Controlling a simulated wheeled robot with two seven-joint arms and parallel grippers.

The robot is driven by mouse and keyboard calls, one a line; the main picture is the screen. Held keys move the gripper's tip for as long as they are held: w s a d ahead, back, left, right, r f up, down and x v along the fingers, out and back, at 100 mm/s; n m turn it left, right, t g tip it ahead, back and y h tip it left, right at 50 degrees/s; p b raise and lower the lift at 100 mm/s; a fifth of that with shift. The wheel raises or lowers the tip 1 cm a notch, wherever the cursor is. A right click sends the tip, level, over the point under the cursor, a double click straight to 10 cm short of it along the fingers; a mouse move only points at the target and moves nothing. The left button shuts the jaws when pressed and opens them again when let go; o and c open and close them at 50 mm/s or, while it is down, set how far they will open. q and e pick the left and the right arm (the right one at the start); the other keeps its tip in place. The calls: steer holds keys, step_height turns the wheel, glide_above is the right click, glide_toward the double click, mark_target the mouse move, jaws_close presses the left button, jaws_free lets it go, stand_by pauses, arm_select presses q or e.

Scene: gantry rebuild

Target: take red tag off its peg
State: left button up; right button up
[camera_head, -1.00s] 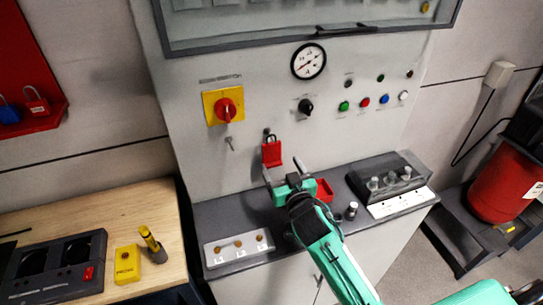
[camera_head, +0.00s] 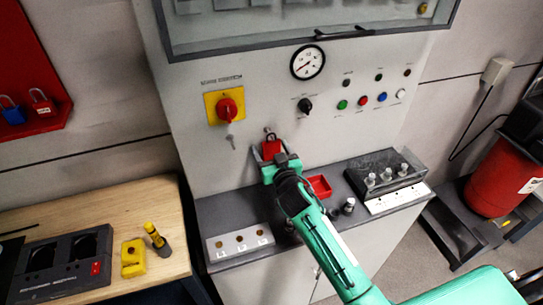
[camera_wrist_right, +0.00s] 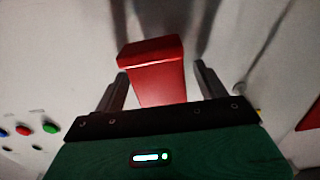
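The red tag (camera_head: 271,149) hangs on its peg (camera_head: 269,133) on the grey panel, below and right of the red rotary switch. My right gripper (camera_head: 272,161) is at the tag and hides its lower part in the head view. In the right wrist view the red tag (camera_wrist_right: 155,75) lies between the two open fingers of my right gripper (camera_wrist_right: 160,85). A gap shows on its right side; the left finger is very close to it, and contact there cannot be told. My left gripper is not in view.
A red tray (camera_head: 319,187) sits on the grey ledge below the panel, beside my right arm. A key (camera_head: 232,141) hangs left of the tag. A block with several knobs (camera_head: 388,178) stands on the ledge at the right. The wooden bench (camera_head: 90,205) is at the left.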

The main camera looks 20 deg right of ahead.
steer(key=c, duration=0.9)
